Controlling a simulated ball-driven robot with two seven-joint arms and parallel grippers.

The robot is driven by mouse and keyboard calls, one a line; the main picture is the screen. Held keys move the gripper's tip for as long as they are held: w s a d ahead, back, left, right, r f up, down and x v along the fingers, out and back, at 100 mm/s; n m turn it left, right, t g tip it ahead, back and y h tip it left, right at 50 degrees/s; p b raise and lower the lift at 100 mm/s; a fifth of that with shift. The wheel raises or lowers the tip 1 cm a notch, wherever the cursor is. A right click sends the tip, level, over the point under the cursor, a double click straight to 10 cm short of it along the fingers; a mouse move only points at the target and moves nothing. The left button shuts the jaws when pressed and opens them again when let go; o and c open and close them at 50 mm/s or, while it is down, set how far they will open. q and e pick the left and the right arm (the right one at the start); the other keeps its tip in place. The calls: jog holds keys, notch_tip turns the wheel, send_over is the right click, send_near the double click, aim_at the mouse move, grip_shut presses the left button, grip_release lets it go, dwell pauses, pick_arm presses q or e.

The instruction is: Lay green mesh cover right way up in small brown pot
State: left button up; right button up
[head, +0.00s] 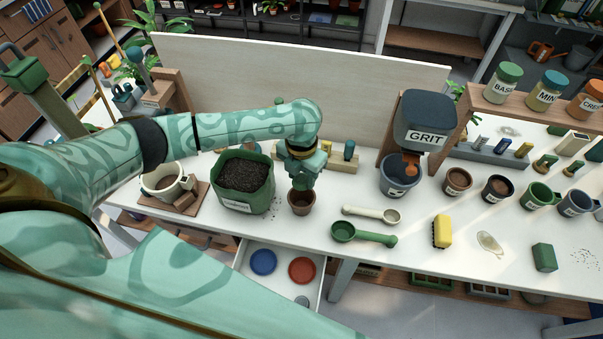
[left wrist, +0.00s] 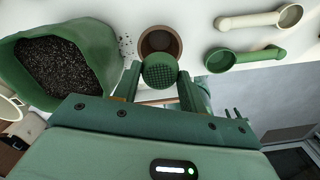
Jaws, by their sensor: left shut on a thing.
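The small brown pot (head: 301,204) stands on the white bench, right of the green soil bag. My left gripper (head: 303,183) is directly above its rim and hides part of its opening. In the left wrist view, the left gripper (left wrist: 160,84) is shut on the green mesh cover (left wrist: 160,73), a round disc with a grid face towards the camera. The cover overlaps the near side of the brown pot (left wrist: 148,40), whose inside shows beyond it. I cannot tell whether the cover touches the pot. The cover is not clear in the head view. My right gripper is not in view.
The green soil bag (head: 243,186) stands close left of the pot. A cream scoop (head: 371,214) and a green scoop (head: 363,235) lie to the right. An open drawer (head: 282,287) below holds a blue disc (head: 263,262) and a red disc (head: 302,270).

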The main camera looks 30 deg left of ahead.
pick_arm(q)
jog(key=shift+p, duration=0.3)
notch_tip(320, 180, down, 6)
jog(key=b, duration=0.3)
jog(key=shift+b, duration=0.4)
jog(key=shift+r, duration=0.1)
jog(key=shift+p, duration=0.55)
dwell(0.3)
dwell(0.3)
jog(key=shift+f+b, duration=0.55)
jog(key=shift+f, duration=0.2)
jog(key=o, duration=1.3)
